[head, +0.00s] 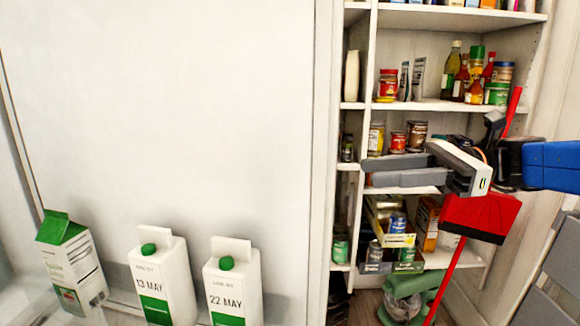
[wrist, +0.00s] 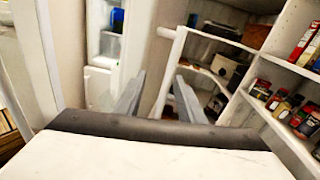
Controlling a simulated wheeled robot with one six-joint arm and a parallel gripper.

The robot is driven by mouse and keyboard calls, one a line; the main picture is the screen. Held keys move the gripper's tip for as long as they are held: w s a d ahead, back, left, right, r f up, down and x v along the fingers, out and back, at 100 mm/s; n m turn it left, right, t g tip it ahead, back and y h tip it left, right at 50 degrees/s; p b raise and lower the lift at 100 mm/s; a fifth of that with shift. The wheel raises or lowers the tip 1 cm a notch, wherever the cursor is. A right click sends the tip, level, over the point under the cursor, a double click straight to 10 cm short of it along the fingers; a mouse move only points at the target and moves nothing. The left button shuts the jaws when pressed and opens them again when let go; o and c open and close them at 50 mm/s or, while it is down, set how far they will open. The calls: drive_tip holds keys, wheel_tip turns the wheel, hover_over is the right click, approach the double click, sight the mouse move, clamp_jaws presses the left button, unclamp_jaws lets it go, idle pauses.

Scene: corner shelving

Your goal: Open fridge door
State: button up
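A large smooth white upright panel (head: 170,110) fills the left of the head view; I cannot tell if it is the fridge door or another part of the fridge. No handle shows on it. My gripper (head: 368,172) is to the right of the panel's edge, in front of the shelving, with its fingers pointing left. In the wrist view my gripper (wrist: 160,77) has its two grey fingers apart with nothing between them. A white shelved unit (wrist: 105,72) holding a blue thing shows beyond the left finger; it may be the fridge interior.
Three milk cartons, one leaning (head: 70,262), one marked 13 MAY (head: 162,285) and one marked 22 MAY (head: 232,290), stand before the panel. Shelving (head: 440,104) with jars and bottles stands at the right. A red dustpan (head: 482,215) hangs near my arm.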

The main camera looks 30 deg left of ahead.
drive_tip(key=s+a, duration=0.3)
drive_tip(key=a, duration=0.4)
drive_tip(key=s+a+m+y, duration=0.1)
drive_tip(key=s+a, duration=0.1)
drive_tip(key=a, duration=0.6)
drive_tip(key=shift+s, duration=0.4)
clamp_jaws()
